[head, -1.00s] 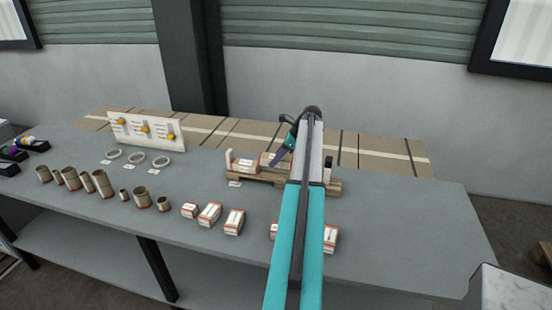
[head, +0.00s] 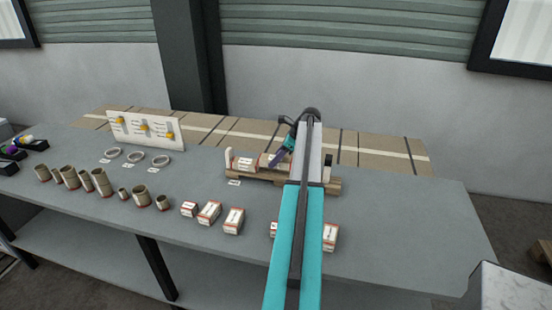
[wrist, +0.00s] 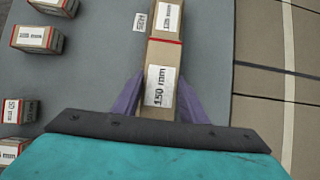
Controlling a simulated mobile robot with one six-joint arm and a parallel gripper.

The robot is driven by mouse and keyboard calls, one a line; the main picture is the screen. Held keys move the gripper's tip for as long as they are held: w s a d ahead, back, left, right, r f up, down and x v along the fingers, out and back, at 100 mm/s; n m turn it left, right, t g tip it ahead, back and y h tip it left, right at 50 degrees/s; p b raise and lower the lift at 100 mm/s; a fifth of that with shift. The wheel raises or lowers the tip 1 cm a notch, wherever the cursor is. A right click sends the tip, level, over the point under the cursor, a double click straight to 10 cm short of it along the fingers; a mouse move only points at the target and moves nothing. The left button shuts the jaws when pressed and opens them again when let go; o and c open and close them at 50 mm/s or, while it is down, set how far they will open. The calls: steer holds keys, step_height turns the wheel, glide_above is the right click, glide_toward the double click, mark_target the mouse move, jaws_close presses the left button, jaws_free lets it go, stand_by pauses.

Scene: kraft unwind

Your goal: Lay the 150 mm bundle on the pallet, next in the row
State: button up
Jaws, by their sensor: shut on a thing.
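The 150 mm bundle (wrist: 160,85) is a long brown kraft block with a white label. My gripper (wrist: 158,108) is shut on it, with one purple finger on each side. In the head view my gripper (head: 277,159) holds it at the wooden pallet (head: 262,181). Another labelled bundle (head: 245,164) lies on the pallet to its left, by the white end post. In the wrist view this other bundle (wrist: 166,18) lines up end to end with the held one, with little or no gap. My arm hides the pallet's right part, and I cannot tell if the held bundle touches the deck.
Several labelled bundles (head: 209,213) stand on the grey bench (head: 180,238) in front of the pallet. Brown tubes (head: 103,182), white rings (head: 137,157) and a white board (head: 145,131) are at the left. A taped brown strip (head: 390,147) runs behind.

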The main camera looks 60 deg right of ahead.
mark_target(276, 166)
steer(key=shift+f, duration=1.7)
steer(key=shift+f, duration=0.25)
steer(key=o, duration=1.5)
steer(key=shift+o, duration=0.2)
steer(key=shift+b, duration=0.3)
steer(key=b+v, duration=0.3)
steer(key=v, duration=1)
steer(key=shift+s+r, duration=0.15)
steer(key=shift+r, duration=0.25)
